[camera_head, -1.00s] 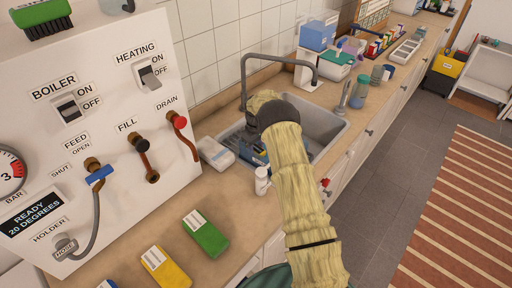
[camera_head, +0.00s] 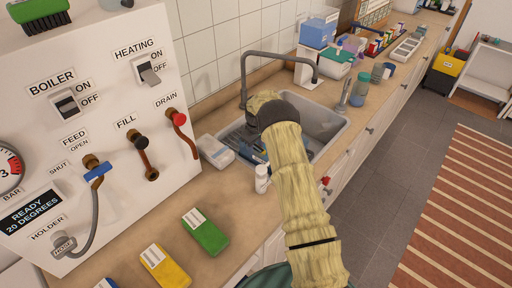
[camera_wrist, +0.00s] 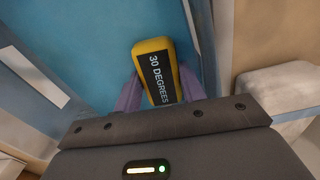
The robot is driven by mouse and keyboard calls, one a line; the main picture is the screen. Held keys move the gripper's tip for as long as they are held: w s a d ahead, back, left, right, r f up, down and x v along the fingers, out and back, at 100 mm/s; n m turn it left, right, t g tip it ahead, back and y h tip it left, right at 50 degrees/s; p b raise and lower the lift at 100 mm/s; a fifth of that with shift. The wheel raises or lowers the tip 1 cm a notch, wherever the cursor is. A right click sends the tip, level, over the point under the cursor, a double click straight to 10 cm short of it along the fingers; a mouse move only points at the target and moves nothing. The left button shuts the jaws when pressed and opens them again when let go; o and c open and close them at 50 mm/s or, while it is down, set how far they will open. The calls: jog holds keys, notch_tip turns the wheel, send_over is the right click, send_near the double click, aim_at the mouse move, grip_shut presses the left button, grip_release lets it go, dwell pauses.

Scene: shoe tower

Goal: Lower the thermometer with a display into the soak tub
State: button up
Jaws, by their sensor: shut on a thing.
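The thermometer (camera_wrist: 155,72) is a yellow block with a black display reading "30 DEGREES". In the wrist view my gripper (camera_wrist: 158,85) is shut on it, with a purple-grey finger on each side. Blue surfaces (camera_wrist: 85,40) of what looks like the soak tub lie under and around the thermometer; whether its tip is in the tub I cannot tell. In the head view a strip of blue (camera_head: 254,154) shows in the sink beside my arm. My arm hides the gripper and most of the tub there.
The sink (camera_head: 325,128) has a grey tap (camera_head: 246,75) arching over it. A white packet (camera_head: 215,152) and a white bottle (camera_head: 262,180) stand close to its near side. Green (camera_head: 205,231) and yellow (camera_head: 164,266) blocks lie on the counter nearer me.

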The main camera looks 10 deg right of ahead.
aim_at(256, 148)
jog(key=shift+f+b, duration=0.45)
jog(key=shift+f, duration=0.25)
dwell(0.4)
jog(key=o, duration=1.1)
jog(key=shift+c, duration=0.2)
jog(key=shift+r, duration=0.1)
notch_tip(256, 148, up, 17)
jog(key=b, duration=0.3)
jog(key=shift+r, duration=0.2)
